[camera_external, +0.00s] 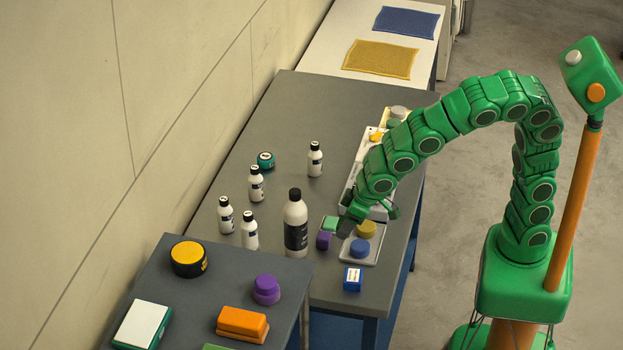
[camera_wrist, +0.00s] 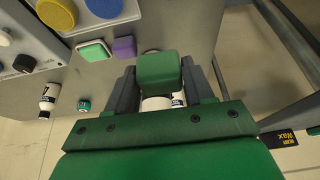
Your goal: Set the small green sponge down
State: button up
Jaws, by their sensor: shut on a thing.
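In the wrist view a small green sponge (camera_wrist: 158,70) sits between the two dark fingers of my gripper (camera_wrist: 158,84), which is shut on it. The grey table shows beyond it. In the external view my gripper (camera_external: 346,225) is low over the front right part of the grey table (camera_external: 265,135), beside a small tray. A light green block (camera_external: 330,223) shows at its left; I cannot tell there whether it is the held sponge. Another green block with a pale rim (camera_wrist: 95,50) lies on the table in the wrist view, left of a purple block (camera_wrist: 125,47).
The tray (camera_external: 376,256) bears a yellow sponge (camera_external: 366,228) and a blue one (camera_external: 360,247). A blue box (camera_external: 353,278) stands in front. A large white bottle (camera_external: 296,224) and several small bottles stand left. Table room is clear toward the back left.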

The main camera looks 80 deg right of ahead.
jog(key=shift+w+a+f, duration=0.15)
jog(key=shift+w+a, duration=0.5)
jog(key=shift+w, duration=0.05)
jog(key=w+a+f, duration=0.1)
jog(key=w+f, duration=0.1)
jog(key=w, duration=0.2)
jog(key=w+a+f, duration=0.2)
jog(key=w+f, duration=0.1)
jog(key=w+a+f, duration=0.1)
jog(key=w+f, duration=0.2)
jog(key=w, duration=0.1)
jog(key=shift+w+a+f, duration=0.2)
jog(key=shift+w+a, duration=0.1)
jog(key=shift+a, duration=0.1)
jog(key=shift+w+a+f, duration=0.25)
jog(key=shift+w+f, duration=0.3)
jog(key=shift+f, duration=1.65)
jog(key=shift+f, duration=0.1)
jog(key=o, duration=1)
jog(key=v, duration=1.2)
